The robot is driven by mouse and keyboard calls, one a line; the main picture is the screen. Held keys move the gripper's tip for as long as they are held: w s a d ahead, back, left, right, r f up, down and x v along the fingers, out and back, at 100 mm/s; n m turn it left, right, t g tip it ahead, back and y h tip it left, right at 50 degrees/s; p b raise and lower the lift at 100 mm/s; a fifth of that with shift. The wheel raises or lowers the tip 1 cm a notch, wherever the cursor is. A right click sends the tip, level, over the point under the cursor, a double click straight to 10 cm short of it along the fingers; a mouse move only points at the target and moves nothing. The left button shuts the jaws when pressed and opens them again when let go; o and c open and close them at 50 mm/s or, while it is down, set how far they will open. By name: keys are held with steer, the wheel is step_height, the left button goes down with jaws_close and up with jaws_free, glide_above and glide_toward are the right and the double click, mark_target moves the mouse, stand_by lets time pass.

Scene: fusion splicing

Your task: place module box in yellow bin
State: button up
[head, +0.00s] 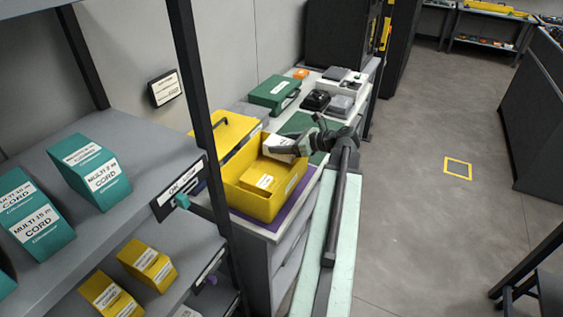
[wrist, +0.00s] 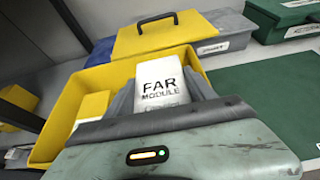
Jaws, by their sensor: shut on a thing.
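A white box labelled "FAR MODULE" (wrist: 161,84) is held between the fingers of my gripper (wrist: 160,100) in the wrist view. In the head view the white module box (head: 281,146) is at the yellow bin's upper right part, with my gripper (head: 290,148) reaching in from the right. A yellow box (head: 262,182) with a white label lies inside the bin. Whether the module box touches the bin is hidden.
The bin stands on a purple mat (head: 297,203) on a workbench. A green case (head: 274,93) and several dark devices (head: 316,100) sit farther back. A shelf with teal cord boxes (head: 92,172) and yellow boxes (head: 147,262) stands at left.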

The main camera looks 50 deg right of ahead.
steer(key=shift+f+b, duration=2.3)
steer(key=shift+b, duration=0.05)
steer(key=o, duration=1.4)
steer(key=shift+s+d+r+p, duration=0.1)
steer(key=shift+s+r+p, duration=0.1)
steer(key=shift+r+p, duration=0.8)
steer(key=p+v, duration=0.2)
steer(key=v, duration=0.3)
steer(key=p+v, duration=0.1)
steer(key=v, duration=0.5)
steer(key=shift+s+f+p, duration=0.15)
steer(key=shift+s+p, duration=0.1)
steer(key=shift+p, duration=0.15)
